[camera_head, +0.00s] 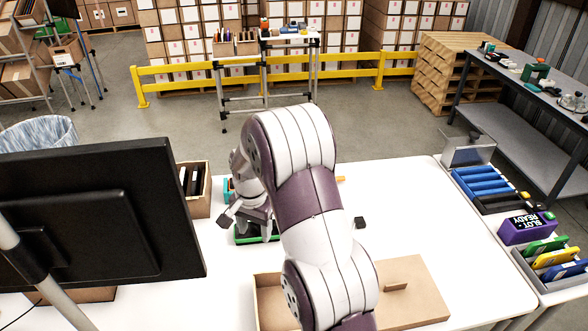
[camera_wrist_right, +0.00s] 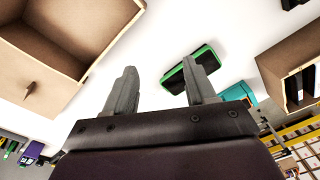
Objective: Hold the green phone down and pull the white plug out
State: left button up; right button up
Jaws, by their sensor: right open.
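The green phone (camera_head: 243,238) lies on the white table, mostly covered by my right gripper (camera_head: 247,222) in the head view. In the wrist view the phone (camera_wrist_right: 182,74) shows a green edge and a dark face, partly behind one finger. My right gripper (camera_wrist_right: 160,72) is open, with nothing between its fingers. It is above or beside the phone; I cannot tell if a finger touches it. I cannot make out the white plug in either view. My left gripper is not in view.
A carton with dark items (camera_head: 193,187) and a teal thing (camera_head: 228,191) stand near the phone. An open carton (camera_head: 410,285) lies in front and a small black block (camera_head: 360,222) to the right. A monitor (camera_head: 90,215) blocks the left.

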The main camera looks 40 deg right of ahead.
pick_arm(q)
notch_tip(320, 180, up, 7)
jog(key=p, duration=0.5)
pick_arm(e)
jog(key=w+d+f+m, duration=0.1)
jog(key=w+d+m, duration=0.2)
jog(key=d+m, duration=0.4)
jog(key=w+d+m, duration=0.4)
jog(key=d+m, duration=0.1)
jog(key=d, duration=0.4)
jog(key=shift+g, duration=0.3)
jog(key=f+b, duration=0.7)
jog(key=f, duration=0.1)
jog(key=shift+s+a, duration=0.25)
jog(key=shift+a, duration=0.15)
notch_tip(320, 180, down, 4)
jog(key=shift+d+r+p, duration=0.15)
jog(key=shift+r+p, duration=0.05)
jog(key=shift+p, duration=0.55)
jog(key=shift+f, duration=0.35)
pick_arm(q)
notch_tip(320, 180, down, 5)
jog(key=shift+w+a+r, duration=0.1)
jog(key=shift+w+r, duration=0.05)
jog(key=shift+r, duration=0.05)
pick_arm(e)
jog(key=shift+w+f, duration=0.1)
jog(key=shift+f, duration=0.15)
grip_shut()
